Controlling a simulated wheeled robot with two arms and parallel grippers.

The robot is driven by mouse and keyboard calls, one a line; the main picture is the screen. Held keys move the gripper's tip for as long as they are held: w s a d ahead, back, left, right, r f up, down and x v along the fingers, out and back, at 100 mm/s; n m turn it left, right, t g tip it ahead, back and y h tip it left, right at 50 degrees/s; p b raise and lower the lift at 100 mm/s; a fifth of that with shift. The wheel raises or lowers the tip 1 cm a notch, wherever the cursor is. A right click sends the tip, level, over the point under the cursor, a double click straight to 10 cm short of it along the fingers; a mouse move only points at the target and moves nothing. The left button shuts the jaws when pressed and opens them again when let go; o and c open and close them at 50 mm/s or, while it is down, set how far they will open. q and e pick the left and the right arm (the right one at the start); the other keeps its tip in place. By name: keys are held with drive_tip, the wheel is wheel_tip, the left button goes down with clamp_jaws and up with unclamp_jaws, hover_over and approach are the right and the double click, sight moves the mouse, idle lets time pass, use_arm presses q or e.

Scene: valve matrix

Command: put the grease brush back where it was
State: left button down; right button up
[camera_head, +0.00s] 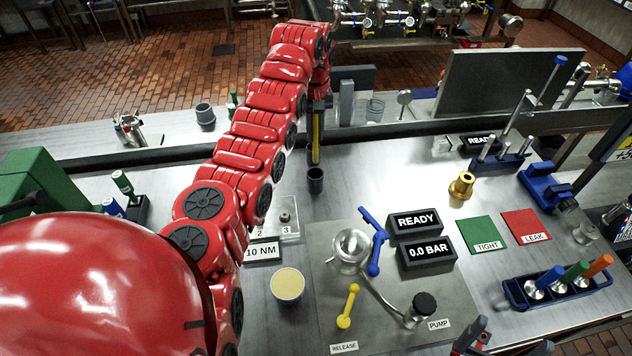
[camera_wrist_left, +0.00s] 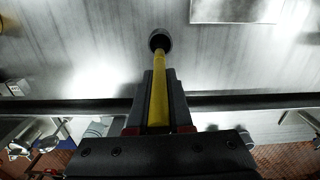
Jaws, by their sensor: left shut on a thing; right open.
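The grease brush shows as a yellow handle (camera_head: 316,138), roughly upright. My left gripper (camera_head: 318,104) is shut on it. The brush also shows in the left wrist view (camera_wrist_left: 158,90), held between the fingers of my left gripper (camera_wrist_left: 158,115). Its lower end lines up with the mouth of a small dark cup (camera_head: 315,181), which is also in the wrist view (camera_wrist_left: 160,40). The bristles are hidden, and I cannot tell whether the tip is inside the cup or just above it. My right gripper (camera_head: 471,337) is partly in view at the bottom edge, open.
A tub of yellowish grease (camera_head: 288,284) stands near a 10 NM display (camera_head: 263,251). A test plate with a blue lever (camera_head: 375,242) and a yellow release lever (camera_head: 348,306) lies to the right. A dark rail (camera_head: 400,129) runs behind the cup. The bench around the cup is clear.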

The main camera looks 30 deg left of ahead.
sight(314, 152)
use_arm(q)
drive_tip(key=shift+s+d+f, duration=0.1)
drive_tip(key=shift+s+f, duration=0.15)
drive_tip(key=shift+f, duration=0.05)
wheel_tip(314, 152, down, 5)
drive_tip(key=p, duration=0.3)
drive_tip(key=shift+f, duration=0.1)
wheel_tip(314, 152, down, 4)
drive_tip(key=shift+r+p, duration=0.15)
drive_tip(key=shift+p, duration=0.65)
drive_tip(key=shift+w+f, duration=0.1)
drive_tip(key=shift+f, duration=0.15)
drive_tip(key=shift+f, duration=0.1)
drive_tip(key=c, duration=0.8)
unclamp_jaws()
